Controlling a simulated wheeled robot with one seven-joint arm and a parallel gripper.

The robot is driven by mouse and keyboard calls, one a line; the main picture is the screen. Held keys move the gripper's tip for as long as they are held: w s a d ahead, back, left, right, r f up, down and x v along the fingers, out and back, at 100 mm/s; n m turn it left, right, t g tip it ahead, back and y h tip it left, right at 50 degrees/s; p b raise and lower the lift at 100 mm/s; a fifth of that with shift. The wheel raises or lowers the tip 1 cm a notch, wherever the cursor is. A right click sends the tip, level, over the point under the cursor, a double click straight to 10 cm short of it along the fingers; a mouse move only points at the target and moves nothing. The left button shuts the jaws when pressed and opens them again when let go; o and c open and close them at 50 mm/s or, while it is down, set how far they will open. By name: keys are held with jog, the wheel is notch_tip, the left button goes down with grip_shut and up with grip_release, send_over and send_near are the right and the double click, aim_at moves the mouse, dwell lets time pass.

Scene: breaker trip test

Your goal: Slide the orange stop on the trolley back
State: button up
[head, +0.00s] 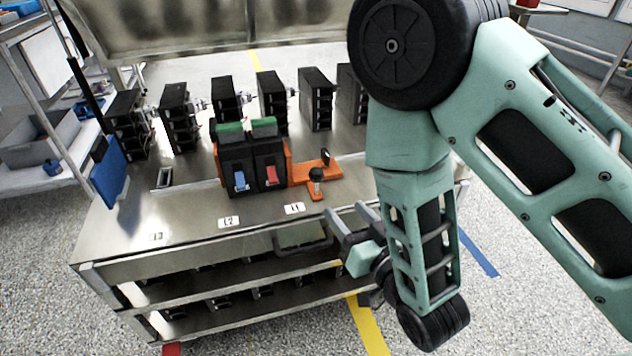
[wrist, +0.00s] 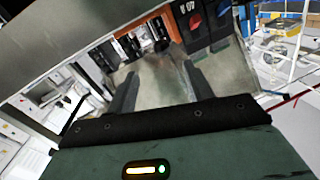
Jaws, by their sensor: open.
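The orange stop (head: 303,172) lies flat on the metal trolley top (head: 185,225), just right of two black breakers. A black knob (head: 316,174) stands up from it, and a dark piece stands at its far end. My gripper (head: 347,211) is open and empty at the trolley's front edge, nearer to me and right of the knob, apart from it. In the wrist view both fingers (wrist: 155,65) are spread with bare metal between them. An orange part (wrist: 123,46), seemingly the stop, shows beyond the fingertips there, partly hidden by dark shapes.
The breakers have a blue switch (head: 240,181) and a red switch (head: 271,175). Several black units (head: 272,98) stand in a row behind. Labels including L1 (head: 294,209) mark the front edge. The front left top is mostly clear.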

aim_at(321, 179)
jog(key=b+x, duration=0.1)
jog(key=x, duration=0.3)
jog(key=b+x, duration=0.1)
jog(key=x, duration=0.3)
jog(key=r+b+x, duration=0.1)
jog(key=x, duration=0.4)
jog(key=shift+a+b, duration=0.1)
jog(key=shift+b, duration=0.2)
jog(key=shift+c, duration=0.3)
grip_shut()
